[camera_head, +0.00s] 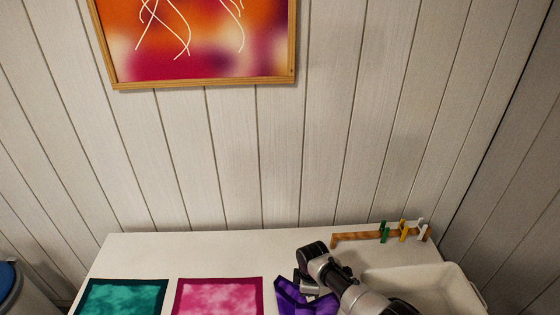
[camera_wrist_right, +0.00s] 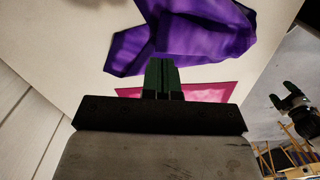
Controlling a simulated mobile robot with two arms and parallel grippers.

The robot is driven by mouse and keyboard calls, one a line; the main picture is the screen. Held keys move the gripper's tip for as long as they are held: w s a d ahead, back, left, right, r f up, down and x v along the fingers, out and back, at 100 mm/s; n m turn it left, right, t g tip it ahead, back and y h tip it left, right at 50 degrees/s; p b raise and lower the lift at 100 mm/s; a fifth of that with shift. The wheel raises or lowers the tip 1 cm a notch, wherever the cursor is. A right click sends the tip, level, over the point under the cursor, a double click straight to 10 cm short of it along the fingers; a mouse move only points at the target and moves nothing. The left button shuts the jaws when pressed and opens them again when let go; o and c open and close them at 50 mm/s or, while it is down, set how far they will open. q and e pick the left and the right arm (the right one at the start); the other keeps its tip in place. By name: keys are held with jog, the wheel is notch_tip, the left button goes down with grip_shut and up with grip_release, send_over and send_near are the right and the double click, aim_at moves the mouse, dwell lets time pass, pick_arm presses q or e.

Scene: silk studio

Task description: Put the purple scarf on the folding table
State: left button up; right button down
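The purple scarf (camera_head: 306,304) lies bunched over the white table at the bottom of the head view, under my right gripper (camera_head: 305,287). In the right wrist view the folded scarf (camera_wrist_right: 195,38) meets the tips of my right gripper (camera_wrist_right: 162,62). Its dark green fingers are close together, shut on the scarf. My left gripper (camera_wrist_right: 283,97) shows small at the right edge of the wrist view, empty, with its fingers apart, away from the scarf. I cannot make out a folding table in either view.
On the white table (camera_head: 205,245) lie a teal cloth (camera_head: 122,297) and a pink cloth (camera_head: 219,297), left of the scarf. A white basin (camera_head: 455,285) is at the right. A wooden rail (camera_head: 355,238) with colored pegs stands behind it. A wooden rack (camera_wrist_right: 285,160) shows beyond.

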jog(key=s+a+r+m+y, duration=0.15)
jog(key=s+a+m, duration=0.25)
jog(key=s, duration=0.8)
jog(key=s+d+r+m+t+h, duration=0.1)
jog(key=s+d+r+m+t, duration=0.1)
jog(key=s+d+r+m, duration=0.5)
jog(key=s+d+r+m+t, duration=0.2)
jog(key=s+d+r, duration=0.3)
jog(key=s+r, duration=0.55)
notch_tip(320, 180, down, 36)
jog(key=s+g+b, duration=0.2)
jog(key=s+b, duration=0.1)
jog(key=b, duration=0.5)
jog(key=s+d+f+b, duration=0.1)
jog(key=s+f+b, duration=0.1)
jog(key=s+f, duration=0.5)
jog(key=s+d+f+g+b, duration=0.1)
jog(key=s+f+b, duration=0.2)
jog(key=s+f, duration=0.5)
notch_tip(320, 180, down, 5)
jog(key=shift+d+r, duration=0.1)
jog(key=shift+d, duration=0.1)
jog(key=shift+h, duration=0.25)
